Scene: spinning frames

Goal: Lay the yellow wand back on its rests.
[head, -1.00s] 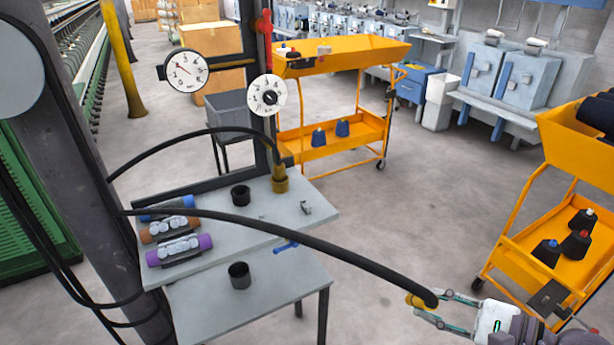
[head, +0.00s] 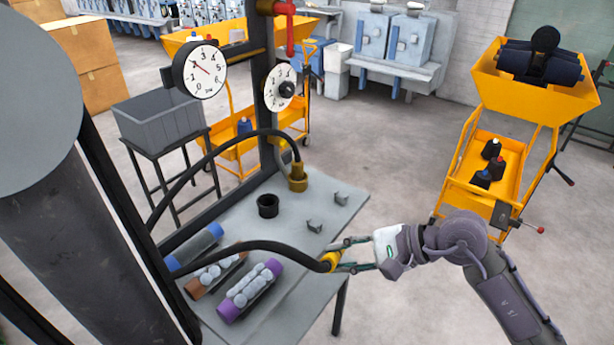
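The yellow wand (head: 331,261) is on the end of a black hose, at the table's right edge. Only a short yellow piece shows; the fingers hide the rest. My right gripper (head: 347,256), its arm coming in from the right, is shut on the wand, with a finger on either side. Two small grey rests stand apart on the table top: the nearer rest (head: 314,226) and the farther rest (head: 341,198). Both look empty. The wand is in front of the nearer rest and apart from it. My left gripper is not in view.
The grey table (head: 285,295) also bears a black cup (head: 268,206), a brass fitting (head: 298,180) and several coloured rollers (head: 250,290) at the left. The black hose (head: 250,246) arches over the rollers. A yellow cart (head: 530,100) stands at right; floor between is clear.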

